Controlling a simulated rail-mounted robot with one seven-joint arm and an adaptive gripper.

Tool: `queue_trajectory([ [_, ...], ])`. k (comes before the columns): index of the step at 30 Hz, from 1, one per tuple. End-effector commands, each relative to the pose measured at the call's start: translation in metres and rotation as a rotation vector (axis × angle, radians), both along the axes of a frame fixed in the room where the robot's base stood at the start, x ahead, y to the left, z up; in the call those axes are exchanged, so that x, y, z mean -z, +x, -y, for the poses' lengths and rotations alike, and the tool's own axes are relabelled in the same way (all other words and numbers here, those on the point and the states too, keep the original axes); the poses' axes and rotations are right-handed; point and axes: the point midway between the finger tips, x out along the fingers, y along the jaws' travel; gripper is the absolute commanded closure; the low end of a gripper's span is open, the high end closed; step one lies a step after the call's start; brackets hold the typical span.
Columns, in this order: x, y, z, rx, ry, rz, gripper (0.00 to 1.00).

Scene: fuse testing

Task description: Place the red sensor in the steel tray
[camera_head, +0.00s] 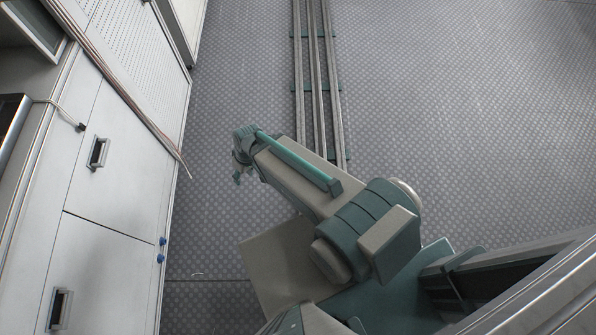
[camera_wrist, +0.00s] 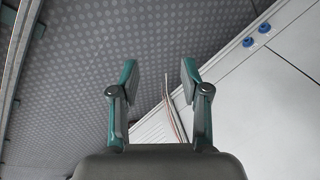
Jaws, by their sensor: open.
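My gripper (camera_wrist: 157,82) is open and empty in the wrist view, its two green fingers apart over the floor and the edge of a pale cabinet. In the head view my gripper (camera_head: 238,172) is small, at the end of my folded arm, above the floor and to the right of the cabinets. The red sensor and the steel tray are not seen in either view.
White cabinets (camera_head: 122,165) with dark handles line the left side. Blue knobs (camera_head: 161,250) stick out at their edge. Thin rods or cables (camera_head: 130,98) run along the cabinet and jut past its edge. Floor rails (camera_head: 316,75) run away from me. The patterned floor (camera_head: 460,110) at right is clear.

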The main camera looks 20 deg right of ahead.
Motion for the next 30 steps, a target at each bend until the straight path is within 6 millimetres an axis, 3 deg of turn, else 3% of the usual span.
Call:
queue_trajectory([
  [1,0.019,-0.022,0.023,0.038,-0.039,-0.072,0.54],
  [6,0.061,-0.097,0.085,0.152,-0.167,-0.292,0.54],
  [12,0.085,-0.176,0.133,0.253,-0.288,-0.501,0.54],
  [15,0.089,-0.200,0.145,0.282,-0.325,-0.563,0.54],
  [20,0.091,-0.217,0.152,0.300,-0.352,-0.605,0.54],
  [30,0.089,-0.218,0.152,0.300,-0.353,-0.606,0.54],
])
